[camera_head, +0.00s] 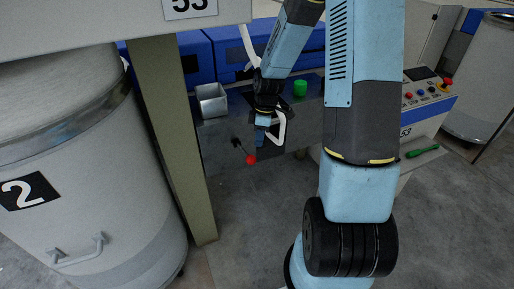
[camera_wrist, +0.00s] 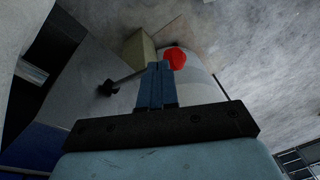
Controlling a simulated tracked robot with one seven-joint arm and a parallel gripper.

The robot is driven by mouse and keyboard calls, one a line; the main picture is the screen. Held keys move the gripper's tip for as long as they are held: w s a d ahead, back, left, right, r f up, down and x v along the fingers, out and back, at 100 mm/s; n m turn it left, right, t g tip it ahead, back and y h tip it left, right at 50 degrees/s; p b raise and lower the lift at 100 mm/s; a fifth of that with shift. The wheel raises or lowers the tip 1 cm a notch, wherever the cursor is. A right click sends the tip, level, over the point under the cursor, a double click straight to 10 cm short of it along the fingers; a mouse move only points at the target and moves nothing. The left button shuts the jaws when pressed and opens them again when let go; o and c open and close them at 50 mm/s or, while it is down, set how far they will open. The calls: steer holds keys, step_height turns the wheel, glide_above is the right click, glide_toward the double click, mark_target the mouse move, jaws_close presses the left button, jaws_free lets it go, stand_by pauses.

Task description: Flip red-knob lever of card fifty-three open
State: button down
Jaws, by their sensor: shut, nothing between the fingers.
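The lever's red knob (camera_head: 251,160) shows in the head view at the end of a dark rod, low on the grey side panel of the card. The rod slants down and to the right from its pivot. In the wrist view the red knob (camera_wrist: 176,58) lies just beyond and right of my fingertips, and the rod (camera_wrist: 127,79) runs left to a dark pivot. My gripper (camera_head: 262,134) is shut and empty, close to the knob; it also shows in the wrist view (camera_wrist: 156,68). Whether a finger touches the rod I cannot tell.
A grey open box (camera_head: 211,101) and a green cylinder (camera_head: 300,88) stand on the ledge. A green-handled tool (camera_head: 422,151) lies by the control panel (camera_head: 428,104) marked 53. A large can (camera_head: 95,170) marked 2 and a post (camera_head: 175,140) stand at left.

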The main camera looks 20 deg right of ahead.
steer(key=s+d+r, duration=0.2)
steer(key=s+r, duration=0.4)
steer(key=r, duration=0.1)
steer(key=shift+s+r, duration=0.1)
steer(key=shift+r, duration=0.05)
stand_by(0.6)
steer(key=s+a+r+m+t+h, duration=0.1)
steer(key=s+r+m+t, duration=0.2)
steer(key=s+r+m, duration=0.4)
steer(key=s+r+m+t, duration=0.3)
steer(key=s+r+m, duration=0.4)
steer(key=r, duration=0.9)
steer(key=s, duration=0.2)
steer(key=shift+s+a+r+h, duration=0.3)
steer(key=shift+a+r+h, duration=0.1)
